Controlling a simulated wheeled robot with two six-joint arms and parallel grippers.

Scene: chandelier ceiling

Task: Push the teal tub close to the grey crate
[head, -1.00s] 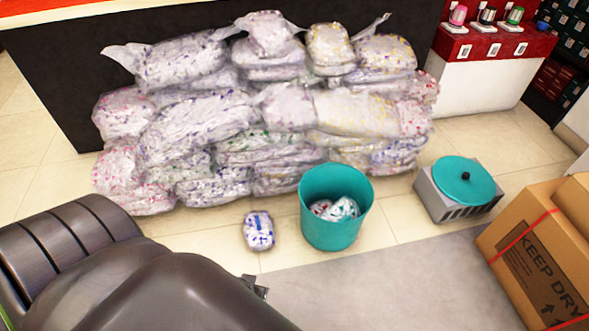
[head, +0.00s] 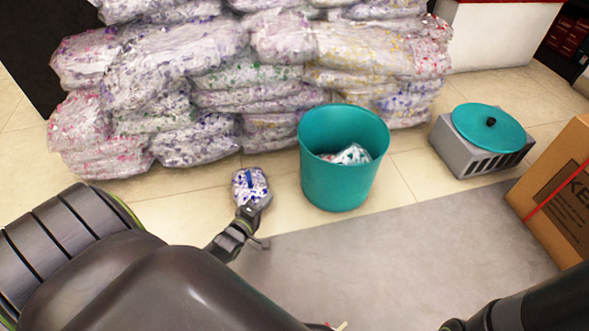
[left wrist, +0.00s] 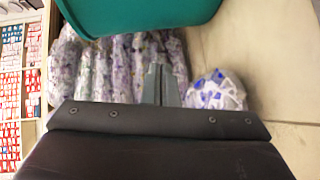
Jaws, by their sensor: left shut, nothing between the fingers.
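The teal tub (head: 340,185) stands upright on the tiled floor, open at the top, with a patterned packet (head: 354,154) inside. The grey crate (head: 464,153) stands to its right, apart from it, with a round teal lid (head: 489,126) on top. My left gripper (head: 256,208) is shut and empty to the left of the tub, apart from it, and overlaps a loose packet's lower edge in the head view. In the left wrist view, the shut fingers (left wrist: 160,82) show below the tub (left wrist: 140,15). My right gripper is out of view.
The loose blue-and-white packet (head: 250,186) lies left of the tub. A large stack of plastic-wrapped bags (head: 200,85) stands behind. A cardboard box (head: 562,195) is at the right.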

